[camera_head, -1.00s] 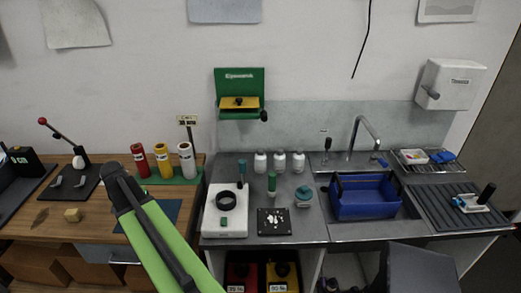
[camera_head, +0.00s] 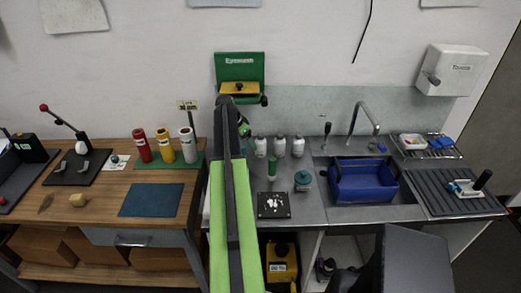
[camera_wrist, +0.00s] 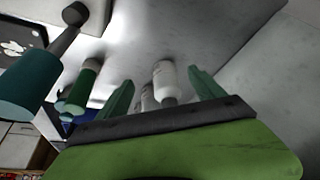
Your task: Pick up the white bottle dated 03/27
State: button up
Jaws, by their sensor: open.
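Three white bottles stand in a row at the back of the grey metal counter: left bottle (camera_head: 261,147), middle bottle (camera_head: 280,147) and right bottle (camera_head: 298,147). Their dates are too small to read, so I cannot tell which is 03/27. My gripper (camera_wrist: 160,76) is open and empty in the wrist view, with its two green fingers apart. A white bottle (camera_wrist: 164,74) appears between the fingers in that picture, beyond them, with more white bottle shapes partly hidden beside it. In the head view my gripper is mostly hidden behind my arm, just left of the bottles.
A green bottle (camera_head: 272,166), a teal jar (camera_head: 303,181) and a black plate (camera_head: 273,205) stand in front of the white bottles. A blue basin (camera_head: 365,185) is to the right. The green eyewash box (camera_head: 239,68) hangs on the wall above my arm.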

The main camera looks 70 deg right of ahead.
aim_at(261, 135)
jog(key=s+d, duration=0.1)
jog(key=d, duration=0.1)
jog(key=s+d, duration=0.1)
jog(key=d, duration=0.1)
jog(key=s+d, duration=0.2)
jog(key=shift+d, duration=0.3)
jog(key=b+x, duration=0.3)
jog(key=shift+w+a+f, duration=0.1)
jog(key=shift+a+f, duration=0.1)
jog(key=shift+a, duration=0.05)
jog(key=shift+r, duration=0.2)
jog(key=shift+c, duration=0.5)
jog(key=c, duration=1.6)
jog(key=shift+r, duration=0.1)
